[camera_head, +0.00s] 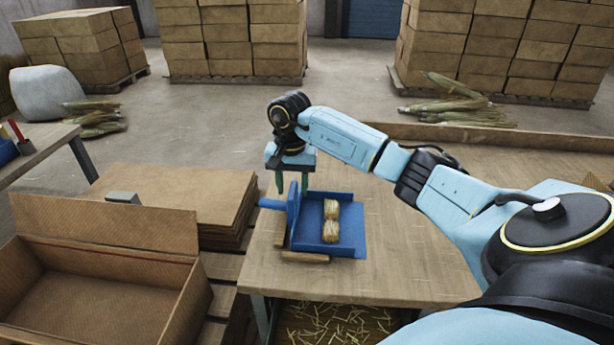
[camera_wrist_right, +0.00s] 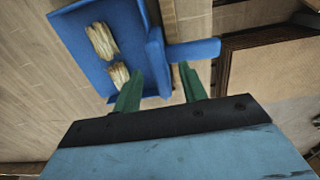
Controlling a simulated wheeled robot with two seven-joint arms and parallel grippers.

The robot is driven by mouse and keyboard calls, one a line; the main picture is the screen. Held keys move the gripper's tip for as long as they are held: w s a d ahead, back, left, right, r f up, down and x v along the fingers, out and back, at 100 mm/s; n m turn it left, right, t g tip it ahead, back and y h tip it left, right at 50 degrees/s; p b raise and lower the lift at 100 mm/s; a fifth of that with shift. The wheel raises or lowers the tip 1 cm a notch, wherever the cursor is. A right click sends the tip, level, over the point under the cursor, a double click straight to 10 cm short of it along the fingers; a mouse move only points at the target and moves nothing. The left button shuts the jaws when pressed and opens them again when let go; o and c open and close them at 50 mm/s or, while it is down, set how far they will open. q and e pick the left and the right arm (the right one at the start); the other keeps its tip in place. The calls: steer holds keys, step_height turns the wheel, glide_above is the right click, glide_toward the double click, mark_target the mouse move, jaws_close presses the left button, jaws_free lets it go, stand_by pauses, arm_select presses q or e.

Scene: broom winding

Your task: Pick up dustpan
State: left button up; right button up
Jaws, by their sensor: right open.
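The blue dustpan (camera_head: 343,228) lies on the wooden table with its handle (camera_head: 272,204) pointing left, past the table's left side. Two straw bundles (camera_head: 331,221) lie in its pan. My right gripper (camera_head: 293,190) is above the dustpan's back wall, near the handle, with its green fingers pointing down. In the right wrist view, the fingers (camera_wrist_right: 158,90) are apart, and the dustpan (camera_wrist_right: 80,45) with its handle (camera_wrist_right: 193,50) lies beyond them. The gripper is open and holds nothing. I cannot tell the exact height of the fingertips over the handle. My left gripper is not in view.
The wooden table (camera_head: 410,265) is clear right of the dustpan, under my right arm. Small wooden strips (camera_head: 305,257) border the dustpan. An open cardboard box (camera_head: 95,290) and flat cardboard stack (camera_head: 170,195) stand left of the table. Stacked boxes stand behind.

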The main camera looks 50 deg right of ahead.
mark_target(292, 190)
steer(key=shift+f, duration=1.55)
jaws_close()
steer(key=shift+r, duration=0.1)
